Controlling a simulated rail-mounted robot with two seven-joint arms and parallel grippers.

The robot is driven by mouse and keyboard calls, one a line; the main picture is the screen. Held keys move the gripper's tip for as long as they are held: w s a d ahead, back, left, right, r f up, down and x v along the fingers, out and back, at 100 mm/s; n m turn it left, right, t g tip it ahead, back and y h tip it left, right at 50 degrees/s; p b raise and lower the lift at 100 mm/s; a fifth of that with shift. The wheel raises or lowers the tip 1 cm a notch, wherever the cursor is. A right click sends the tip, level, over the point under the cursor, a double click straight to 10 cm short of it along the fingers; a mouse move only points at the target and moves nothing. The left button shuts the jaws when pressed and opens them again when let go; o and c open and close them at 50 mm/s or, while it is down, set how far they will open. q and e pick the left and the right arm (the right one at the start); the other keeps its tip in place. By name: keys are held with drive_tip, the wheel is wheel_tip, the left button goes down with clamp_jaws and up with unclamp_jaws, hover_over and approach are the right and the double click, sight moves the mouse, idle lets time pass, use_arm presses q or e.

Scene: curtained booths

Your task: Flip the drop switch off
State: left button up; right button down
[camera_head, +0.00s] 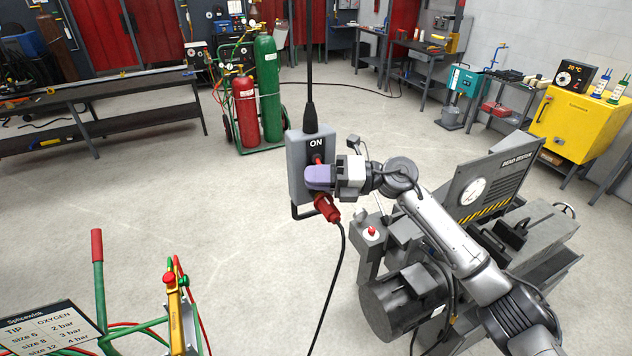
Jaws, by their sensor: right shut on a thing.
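The drop switch (295,165) is a grey box that hangs from a black cable near the middle of the view. It has the word ON near its top and a red lever (318,158) on its front. A red plug (326,208) with a black cord is at its lower end. My right gripper (315,180) reaches it from the right. Its purple fingers are shut at the front of the box, at the red lever, and hide the lever's lower part and what lies below it. My left gripper is out of view.
Gas cylinders on a cart (267,90) stand behind the switch. The floor left of the switch is clear.

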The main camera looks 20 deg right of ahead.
idle(0.3)
drive_tip(key=c, duration=1.2)
unclamp_jaws()
drive_tip(key=shift+o, duration=0.2)
drive_tip(key=shift+s+d, duration=0.1)
drive_tip(key=shift+d, duration=0.25)
drive_tip(key=b+v, duration=0.2)
drive_tip(key=v, duration=1.1)
drive_tip(key=shift+s, duration=0.1)
